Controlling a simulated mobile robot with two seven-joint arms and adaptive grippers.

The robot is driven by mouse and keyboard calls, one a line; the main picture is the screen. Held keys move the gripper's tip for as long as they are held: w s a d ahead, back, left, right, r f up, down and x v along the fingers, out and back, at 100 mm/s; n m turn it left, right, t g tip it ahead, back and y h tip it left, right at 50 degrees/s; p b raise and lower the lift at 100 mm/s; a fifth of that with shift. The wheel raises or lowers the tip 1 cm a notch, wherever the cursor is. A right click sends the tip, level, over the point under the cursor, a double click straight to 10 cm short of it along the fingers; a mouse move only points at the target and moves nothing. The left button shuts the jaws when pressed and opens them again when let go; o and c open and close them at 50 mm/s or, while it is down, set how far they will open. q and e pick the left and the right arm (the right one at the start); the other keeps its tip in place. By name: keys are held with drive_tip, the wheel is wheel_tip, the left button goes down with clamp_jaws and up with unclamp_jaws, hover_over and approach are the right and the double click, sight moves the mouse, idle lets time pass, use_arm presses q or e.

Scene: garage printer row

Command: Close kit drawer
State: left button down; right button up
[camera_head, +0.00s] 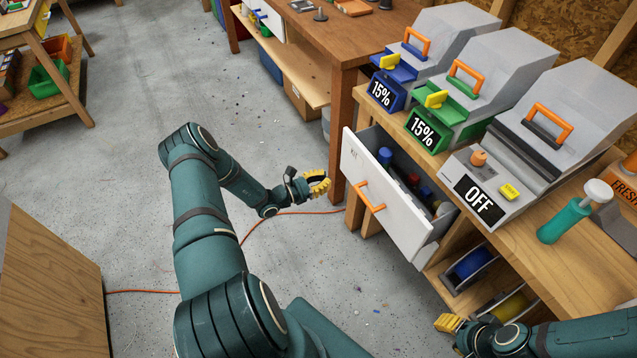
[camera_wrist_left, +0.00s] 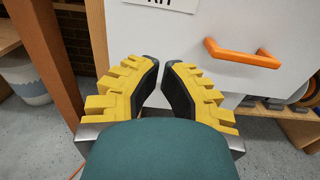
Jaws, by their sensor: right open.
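The kit drawer (camera_head: 392,215) is pulled out from under the bench in the head view. Its white front has a KIT label and an orange handle (camera_head: 370,196); loose items lie inside. My left gripper (camera_head: 318,184) is left of the drawer front, apart from it and empty. In the left wrist view, my left gripper (camera_wrist_left: 161,68) has a gap between its yellow fingers and faces the white drawer front (camera_wrist_left: 225,80), with the handle (camera_wrist_left: 243,54) to the upper right. My right gripper (camera_head: 449,322) is low by the bench's lower shelf, open, partly cut off by its arm.
Several grey machines stand on the bench above the drawer, including one marked OFF (camera_head: 478,200). Spools (camera_head: 475,264) sit on the lower shelf. A table leg (camera_head: 343,130) stands just behind the left gripper. An orange cable crosses the floor.

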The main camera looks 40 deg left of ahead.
sight(354, 167)
use_arm(q)
drive_tip(key=b+x, duration=0.1)
drive_tip(key=x, duration=0.8)
drive_tip(key=shift+w+d, duration=0.1)
drive_tip(key=shift+w, duration=0.05)
